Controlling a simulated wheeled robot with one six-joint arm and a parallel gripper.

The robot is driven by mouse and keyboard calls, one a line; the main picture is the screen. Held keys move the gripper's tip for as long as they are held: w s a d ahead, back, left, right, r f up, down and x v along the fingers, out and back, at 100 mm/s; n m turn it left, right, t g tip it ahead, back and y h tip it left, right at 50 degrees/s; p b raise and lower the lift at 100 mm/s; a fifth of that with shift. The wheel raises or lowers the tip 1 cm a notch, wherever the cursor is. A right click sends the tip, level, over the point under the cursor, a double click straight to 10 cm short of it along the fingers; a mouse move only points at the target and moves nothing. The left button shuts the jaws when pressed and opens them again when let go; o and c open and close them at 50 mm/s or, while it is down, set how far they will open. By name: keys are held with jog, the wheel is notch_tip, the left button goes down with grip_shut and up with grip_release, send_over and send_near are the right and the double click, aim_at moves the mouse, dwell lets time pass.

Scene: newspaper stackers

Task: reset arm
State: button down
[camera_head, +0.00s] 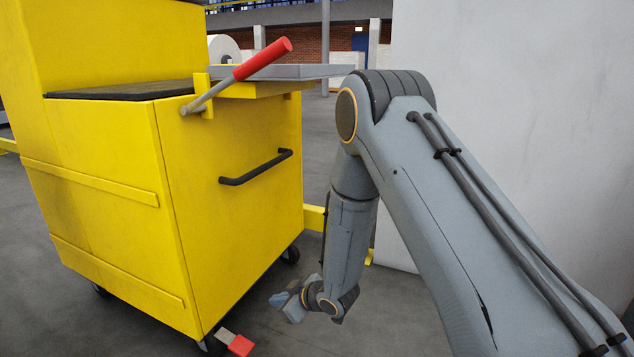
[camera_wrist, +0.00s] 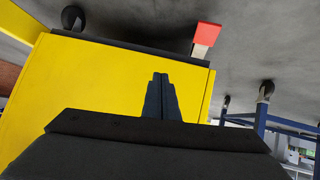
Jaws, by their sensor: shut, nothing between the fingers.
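My gripper (camera_head: 286,303) hangs low at the end of my bent grey arm, near the lower right corner of the yellow cart and above the floor. In the wrist view the gripper's two fingers (camera_wrist: 160,97) are together with nothing between them. The yellow cart (camera_head: 100,200) stands left of the arm, and its yellow side (camera_wrist: 75,90) fills much of the wrist view. Whether the gripper touches the cart cannot be told.
A lever with a red grip (camera_head: 264,59) and a black handle (camera_head: 256,167) stick out from the cart. A red-ended pedal (camera_head: 240,345) is low at its corner. A pale wall (camera_head: 520,110) stands behind the arm. Grey floor (camera_head: 390,310) is open below the arm.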

jog(key=s+d+r+m+g+h, duration=0.1)
jog(key=s+d+r+m+h, duration=0.15)
jog(key=s+r, duration=0.45)
jog(key=s+d+r+m+h, duration=0.1)
jog(key=s+r+h, duration=0.2)
jog(key=r, duration=0.7)
jog(key=s+d+r+m+g, duration=0.15)
jog(key=s+r, duration=0.25)
jog(key=s, duration=0.6)
jog(key=s+d+r+g, duration=0.3)
jog(key=s, duration=0.7)
jog(key=s+d+r+g, duration=0.2)
jog(key=s+r, duration=0.2)
jog(key=s, duration=0.6)
jog(key=d+r+m+h+p, duration=0.1)
jog(key=d+r+m+p, duration=0.1)
jog(key=d+r+p, duration=0.4)
jog(key=d+r+m+p, duration=0.2)
jog(key=d+r+p, duration=0.5)
jog(key=r+p, duration=0.6)
jog(key=d+r+m+h+p, duration=0.1)
jog(key=d+r+m+p, duration=0.2)
jog(key=p, duration=1.6)
jog(key=shift+w+d+r+h, duration=0.2)
jog(key=shift+d+r+h, duration=0.15)
jog(key=shift+d+r, duration=2.45)
jog(key=shift+a+r+t, duration=0.25)
jog(key=shift+a+r, duration=0.4)
jog(key=shift+a, duration=0.05)
